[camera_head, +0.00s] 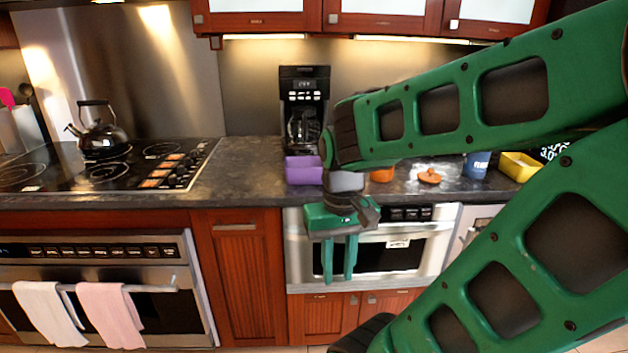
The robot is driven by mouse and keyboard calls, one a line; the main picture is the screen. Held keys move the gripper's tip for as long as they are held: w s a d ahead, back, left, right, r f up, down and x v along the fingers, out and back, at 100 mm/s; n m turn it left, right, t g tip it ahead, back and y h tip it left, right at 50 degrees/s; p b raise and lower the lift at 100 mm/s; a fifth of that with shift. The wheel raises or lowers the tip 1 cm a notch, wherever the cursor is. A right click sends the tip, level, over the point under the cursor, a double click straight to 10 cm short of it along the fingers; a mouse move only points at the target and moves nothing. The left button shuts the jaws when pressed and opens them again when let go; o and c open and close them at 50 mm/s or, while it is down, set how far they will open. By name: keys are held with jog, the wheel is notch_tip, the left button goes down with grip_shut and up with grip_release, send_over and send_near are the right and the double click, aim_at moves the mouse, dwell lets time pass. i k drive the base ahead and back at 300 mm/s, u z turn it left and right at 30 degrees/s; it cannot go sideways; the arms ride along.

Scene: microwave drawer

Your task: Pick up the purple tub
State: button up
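The purple tub (303,171) stands on the dark countertop, in front of the coffee maker and near the counter's front edge. Part of its right side is close to my arm's wrist in the picture. My gripper (339,278) hangs with its two green fingers pointing down, in front of the built-in microwave and below the counter's edge. A narrow gap shows between the fingers, with nothing in it. The gripper is lower than the tub in the picture and apart from it.
A black coffee maker (304,105) stands behind the tub. An orange lid (429,176), a blue cup (476,165) and a yellow container (518,166) sit to the right. The counter (245,172) left of the tub is clear up to the stove.

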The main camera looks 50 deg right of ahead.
aim_at(300, 171)
jog(key=z, duration=1.35)
jog(key=i, duration=1)
